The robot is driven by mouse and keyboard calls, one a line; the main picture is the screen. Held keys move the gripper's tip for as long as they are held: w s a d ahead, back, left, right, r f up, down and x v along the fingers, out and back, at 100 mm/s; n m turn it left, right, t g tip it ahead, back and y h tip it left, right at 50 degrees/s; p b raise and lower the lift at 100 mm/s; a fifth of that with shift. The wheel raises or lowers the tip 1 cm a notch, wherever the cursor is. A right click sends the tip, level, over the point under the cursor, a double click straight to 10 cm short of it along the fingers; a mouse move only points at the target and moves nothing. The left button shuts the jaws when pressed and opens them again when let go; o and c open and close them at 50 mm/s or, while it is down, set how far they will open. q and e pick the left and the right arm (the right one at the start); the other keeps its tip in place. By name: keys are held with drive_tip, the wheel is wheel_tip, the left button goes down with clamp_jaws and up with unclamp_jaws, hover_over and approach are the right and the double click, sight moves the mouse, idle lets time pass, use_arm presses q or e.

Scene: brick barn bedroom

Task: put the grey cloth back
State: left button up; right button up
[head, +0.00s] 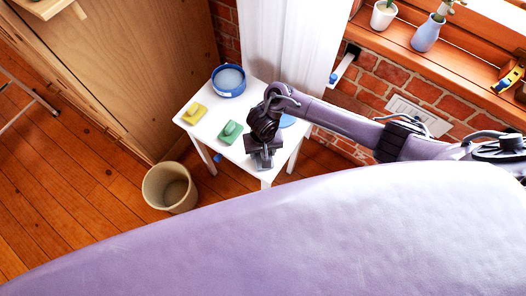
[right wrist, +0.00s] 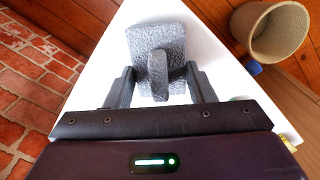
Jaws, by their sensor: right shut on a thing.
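The grey cloth (head: 264,162) is at the front corner of the small white table (head: 254,175), under my right gripper (head: 263,152). In the right wrist view the grey cloth (right wrist: 155,42) is a flat textured piece with a raised ridge. The ridge stands between the two fingers of my right gripper (right wrist: 160,84), which is shut on it. The cloth is over the white tabletop; I cannot tell whether it touches it. A yellow cloth (head: 194,114) and a green cloth (head: 231,133) of like shape lie on the table to the left. My left gripper is not in view.
A blue basin (head: 229,81) stands at the table's back corner. A blue round thing (head: 287,121) is partly hidden behind my right gripper. A beige bin (head: 170,188) stands on the floor at left. A wooden cabinet, white curtain and brick wall stand behind.

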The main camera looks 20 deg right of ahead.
drive_tip(key=o, duration=0.9)
wheel_tip(320, 180, up, 11)
drive_tip(key=p, duration=0.5)
drive_tip(key=shift+f, duration=0.15)
drive_tip(key=shift+r+p, duration=0.7)
drive_tip(key=shift+p, duration=0.2)
